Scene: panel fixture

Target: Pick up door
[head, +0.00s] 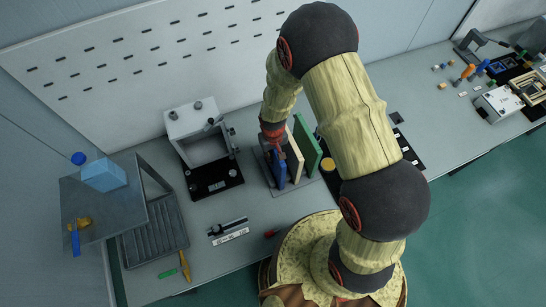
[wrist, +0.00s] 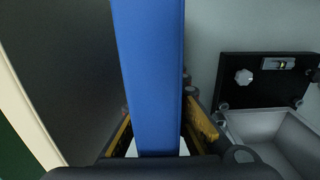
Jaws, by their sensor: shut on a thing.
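The door appears to be the blue panel (head: 279,170), standing upright at the left of a grey rack on the bench. A cream panel (head: 294,156) and a green panel (head: 307,147) stand to its right. My gripper (head: 273,136) comes from above and is shut on the blue panel. In the wrist view, the blue panel (wrist: 150,75) runs between the two yellow-and-black fingers of my gripper (wrist: 160,140). I cannot tell whether its lower edge is still seated in the rack.
A white open box fixture (head: 197,120) with a black base plate (head: 213,179) stands left of the rack. A grey tray (head: 152,236) and a shelf with a light-blue block (head: 104,174) are farther left. Tools lie near the bench's front edge. A white pegboard (head: 150,60) rises behind.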

